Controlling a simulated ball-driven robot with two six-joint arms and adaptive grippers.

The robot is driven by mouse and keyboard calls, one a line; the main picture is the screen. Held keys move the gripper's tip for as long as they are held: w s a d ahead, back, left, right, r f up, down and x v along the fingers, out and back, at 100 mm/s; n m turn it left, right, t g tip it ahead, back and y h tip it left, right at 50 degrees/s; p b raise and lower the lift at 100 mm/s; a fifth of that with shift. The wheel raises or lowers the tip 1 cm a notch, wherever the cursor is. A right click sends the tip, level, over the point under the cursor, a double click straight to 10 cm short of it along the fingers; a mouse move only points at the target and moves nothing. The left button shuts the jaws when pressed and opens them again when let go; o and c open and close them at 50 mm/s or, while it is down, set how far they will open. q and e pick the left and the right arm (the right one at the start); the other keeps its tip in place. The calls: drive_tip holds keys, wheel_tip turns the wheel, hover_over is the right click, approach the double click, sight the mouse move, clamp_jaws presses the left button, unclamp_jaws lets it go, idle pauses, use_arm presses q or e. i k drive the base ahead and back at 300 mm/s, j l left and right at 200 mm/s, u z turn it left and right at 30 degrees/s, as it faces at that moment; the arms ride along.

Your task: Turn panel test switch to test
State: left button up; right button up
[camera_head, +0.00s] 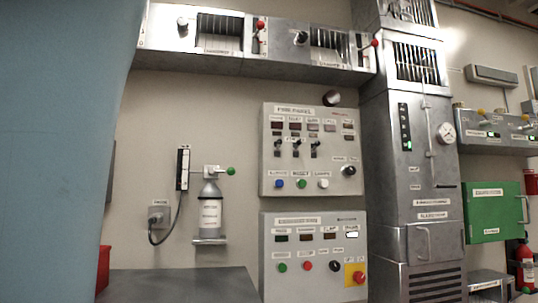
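The upper grey wall panel (337,187), whose heading appears to read "FIRE PANEL", hangs in the middle of the view. It has a row of dark indicator windows, several small toggle switches (296,147), a black rotary knob (349,170) at the right, and blue, green and white buttons along the bottom. The labels beside the toggles and the knob are too small to read, so I cannot tell which control is the test switch or its position. Neither of my grippers is in view.
A second grey panel (325,288) below has buttons and a red emergency knob (359,277). A tall metal cabinet (390,190) stands right. A large blue surface (55,120) blocks the left side.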

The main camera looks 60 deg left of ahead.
sight(351, 170)
drive_tip(key=u, duration=1.6)
drive_tip(key=i+l, duration=0.25)
drive_tip(key=l, duration=0.15)
drive_tip(key=i+u, duration=0.05)
